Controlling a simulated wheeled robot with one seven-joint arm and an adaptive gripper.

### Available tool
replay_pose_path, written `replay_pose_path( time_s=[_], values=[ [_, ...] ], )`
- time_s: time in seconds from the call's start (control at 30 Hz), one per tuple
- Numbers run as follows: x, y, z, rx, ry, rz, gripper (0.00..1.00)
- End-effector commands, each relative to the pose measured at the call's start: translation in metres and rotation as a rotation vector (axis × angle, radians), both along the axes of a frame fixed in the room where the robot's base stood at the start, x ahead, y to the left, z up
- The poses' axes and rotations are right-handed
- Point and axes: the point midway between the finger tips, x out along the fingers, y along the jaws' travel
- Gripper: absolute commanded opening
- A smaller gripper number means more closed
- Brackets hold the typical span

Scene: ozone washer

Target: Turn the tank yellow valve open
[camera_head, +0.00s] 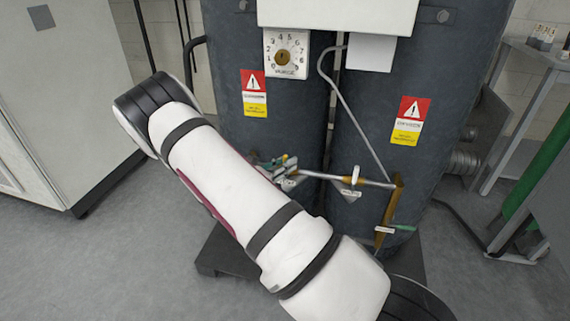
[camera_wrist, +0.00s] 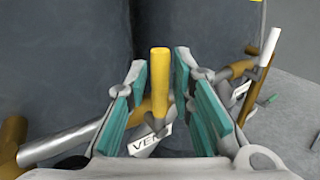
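The yellow valve handle (camera_wrist: 159,82) stands upright in the middle of the wrist view, above a small white tag (camera_wrist: 150,140) with partly hidden lettering that begins "VEN". My gripper (camera_wrist: 160,68) is open, with one teal-padded finger on each side of the handle. A gap shows on both sides, so neither finger visibly touches it. In the head view my gripper (camera_head: 284,168) is small, at the left end of the pipework on the tanks. My arm partly covers that area, and the yellow handle cannot be made out clearly there.
Two dark tanks (camera_head: 285,130) stand behind the pipework. A brass pipe (camera_head: 392,205) with a green-handled valve (camera_head: 402,227) runs down at the right. In the wrist view, another brass fitting with a white-tipped handle (camera_wrist: 269,45) is to the right. A grey cabinet (camera_head: 60,100) stands at left.

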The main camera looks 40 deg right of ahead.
Motion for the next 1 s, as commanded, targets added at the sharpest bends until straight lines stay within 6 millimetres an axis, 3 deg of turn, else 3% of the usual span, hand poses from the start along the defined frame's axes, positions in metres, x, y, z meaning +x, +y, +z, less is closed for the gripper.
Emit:
replay_pose_path(
  time_s=[0.57,1.0],
  values=[
    [0.003,0.003,-0.001,-0.038,0.047,0.003,0.00],
    [0.019,0.016,-0.008,-0.250,0.320,0.004,0.00]
  ],
)
